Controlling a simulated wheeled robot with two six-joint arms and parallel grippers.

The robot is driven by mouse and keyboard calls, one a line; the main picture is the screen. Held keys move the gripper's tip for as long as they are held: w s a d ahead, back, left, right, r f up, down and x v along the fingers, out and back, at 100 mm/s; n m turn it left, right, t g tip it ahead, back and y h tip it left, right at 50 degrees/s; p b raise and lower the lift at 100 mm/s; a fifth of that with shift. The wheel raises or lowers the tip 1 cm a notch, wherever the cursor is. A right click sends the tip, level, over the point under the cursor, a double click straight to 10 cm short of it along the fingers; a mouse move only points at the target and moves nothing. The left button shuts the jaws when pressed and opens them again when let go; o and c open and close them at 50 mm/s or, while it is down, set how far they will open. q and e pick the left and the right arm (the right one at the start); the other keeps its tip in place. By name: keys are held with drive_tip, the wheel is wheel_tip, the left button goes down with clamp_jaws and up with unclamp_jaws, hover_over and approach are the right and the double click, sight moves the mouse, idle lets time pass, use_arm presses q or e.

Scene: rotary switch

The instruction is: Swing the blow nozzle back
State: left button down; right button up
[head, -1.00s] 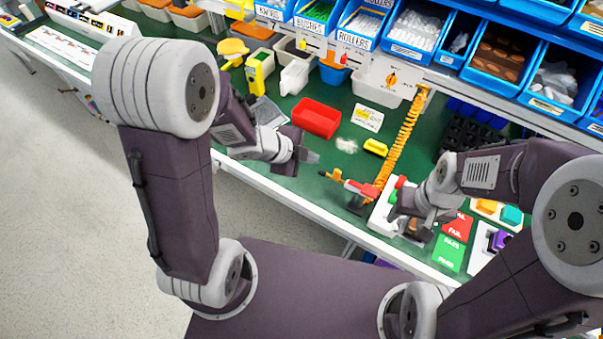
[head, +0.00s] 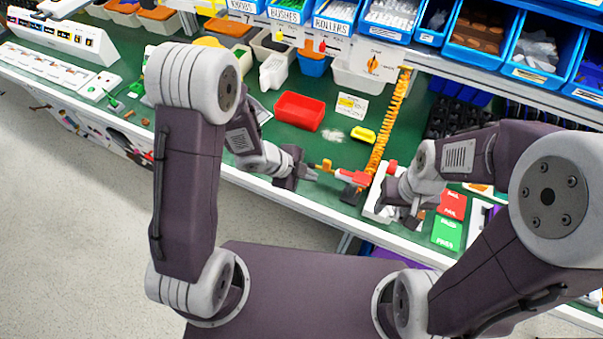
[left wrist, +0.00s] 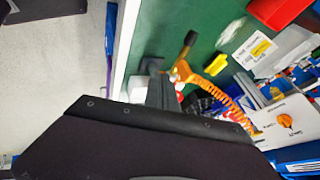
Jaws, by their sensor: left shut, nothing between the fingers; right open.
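The blow nozzle (head: 327,165) is an orange piece pointing left from a red body (head: 354,178) on a dark stand near the bench's front edge. An orange coiled hose (head: 388,125) rises behind it; the hose also shows in the left wrist view (left wrist: 228,103). My left gripper (head: 311,173) is shut and empty, its tip just left of the nozzle on the front-edge side. I cannot tell whether they touch. In the left wrist view its dark fingers (left wrist: 160,88) partly cover the nozzle assembly. My right gripper (head: 414,214) is open, to the right of the nozzle.
A white box (head: 373,208) stands beside my right gripper. Red and green cards (head: 447,232) lie right of it. Behind the nozzle are a yellow block (head: 363,134), a red bin (head: 298,111) and a panel with an orange knob (head: 372,64). Green bench surface is free left of the nozzle.

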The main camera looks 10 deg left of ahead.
sight(328, 171)
use_arm(q)
drive_tip(key=w, duration=0.1)
drive_tip(key=w+d+f+p, duration=0.1)
drive_tip(key=w, duration=0.1)
drive_tip(key=w+d+f+p, duration=0.1)
drive_tip(key=shift+w+d, duration=0.25)
drive_tip(key=shift+w, duration=0.05)
